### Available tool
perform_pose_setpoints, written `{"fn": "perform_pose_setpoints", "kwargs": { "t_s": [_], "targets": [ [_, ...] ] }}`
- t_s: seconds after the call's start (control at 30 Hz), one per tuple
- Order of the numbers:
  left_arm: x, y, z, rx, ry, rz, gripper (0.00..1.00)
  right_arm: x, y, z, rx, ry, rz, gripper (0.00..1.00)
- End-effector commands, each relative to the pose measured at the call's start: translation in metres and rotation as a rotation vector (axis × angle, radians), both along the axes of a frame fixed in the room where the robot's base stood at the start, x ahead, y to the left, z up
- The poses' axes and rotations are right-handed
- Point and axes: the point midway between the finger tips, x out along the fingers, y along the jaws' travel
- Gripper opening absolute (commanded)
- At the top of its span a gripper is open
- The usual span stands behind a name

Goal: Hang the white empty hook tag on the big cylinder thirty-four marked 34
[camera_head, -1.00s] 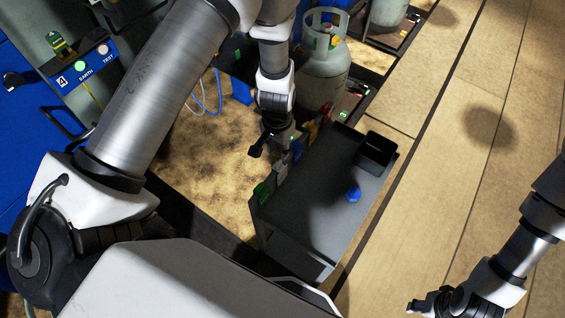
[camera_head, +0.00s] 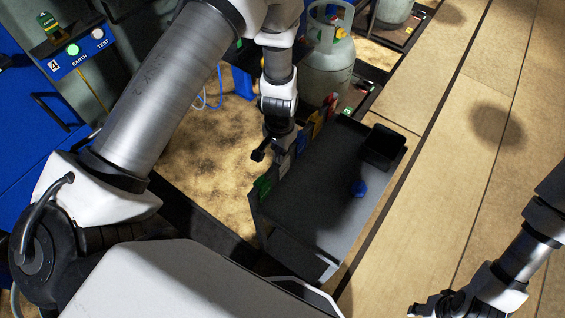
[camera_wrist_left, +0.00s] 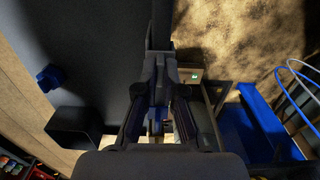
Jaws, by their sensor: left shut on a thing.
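My left gripper (camera_head: 277,150) is shut at the left long edge of the dark cart, close to a row of hanging tags. A pale grey-white tag (camera_head: 283,165) shows just below its fingertips, partly hidden; no lettering is readable. In the left wrist view the gripper's dark fingers (camera_wrist_left: 160,90) close together, and what they grip is hard to make out. A big grey-green cylinder (camera_head: 326,67) with a collar on top stands beyond the cart; I cannot read its number. My right gripper (camera_head: 430,306) is small and dark at the bottom right, away from the cart.
The cart (camera_head: 318,205) carries a black bin (camera_head: 382,148) and a small blue object (camera_head: 358,188). A green tag (camera_head: 262,187) and red and yellow tags (camera_head: 316,118) hang along its edge. Another cylinder (camera_head: 394,10) stands behind. Open floor lies right.

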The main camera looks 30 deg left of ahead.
Motion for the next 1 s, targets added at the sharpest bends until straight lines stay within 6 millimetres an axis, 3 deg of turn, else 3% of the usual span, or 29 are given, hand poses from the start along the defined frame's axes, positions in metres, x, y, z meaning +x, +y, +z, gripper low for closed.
{"fn": "perform_pose_setpoints", "kwargs": {
  "t_s": [0.7,1.0],
  "targets": [
    [0.0,0.0,0.04,0.0,0.0,0.0,0.0,0.0,0.0,0.033,0.0,0.0,0.0,0.4],
    [0.0,0.0,0.04,0.0,0.0,0.0,0.0,0.0,0.0,0.033,0.0,0.0,0.0,0.4]
  ]
}}
